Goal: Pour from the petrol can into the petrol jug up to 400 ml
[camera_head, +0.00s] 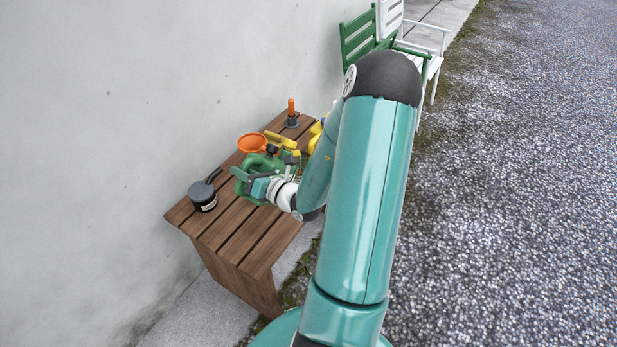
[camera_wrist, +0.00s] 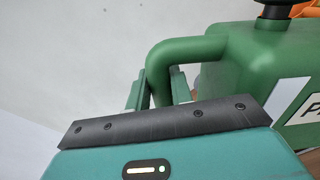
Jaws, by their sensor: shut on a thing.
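The green petrol can (camera_head: 266,163) stands on the wooden bench. It also shows large at the right in the wrist view (camera_wrist: 228,80), with a black cap and part of a white label starting with "P". My gripper (camera_head: 257,187) is at the can's near left side. In the wrist view my gripper (camera_wrist: 158,92) has its fingers on both sides of the can's green handle and is shut on it. The can looks upright. I cannot make out the petrol jug for certain; part of the bench behind my arm is hidden.
On the slatted bench (camera_head: 232,226) stand a dark labelled pot with a handle (camera_head: 203,195), an orange funnel (camera_head: 252,143), a yellow object (camera_head: 281,139), another partly hidden yellow thing (camera_head: 316,133) and an orange-handled tool (camera_head: 291,112). A wall borders the bench. Chairs (camera_head: 358,38) stand behind.

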